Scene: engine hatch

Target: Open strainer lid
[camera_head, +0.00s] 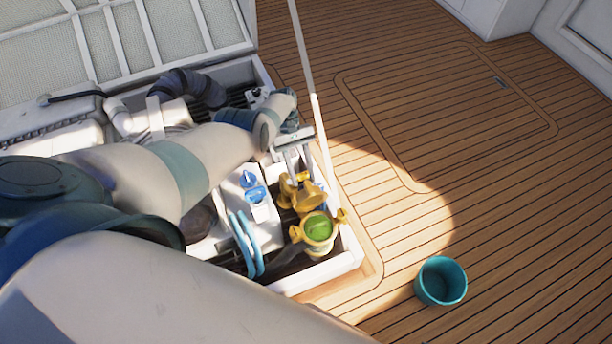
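The yellow strainer (318,230) stands in the open hatch near its front right corner. Its round top shows green inside a yellow rim, with small yellow lugs at the sides. I cannot tell whether the green is a lid or the inside. Another yellow part (302,194) with rounded knobs sits just behind it. My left gripper (296,162) reaches in from the left, above and behind this yellow part. Its fingers look spread apart, with nothing seen between them. Whether it touches the yellow part is unclear. My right gripper is out of view.
Blue hoses (243,243) and a white box with a blue valve (253,187) lie left of the strainer. A pale pole (309,84) rises at the hatch's right edge. A teal bucket (441,281) stands on the wooden deck (480,190), which is otherwise clear.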

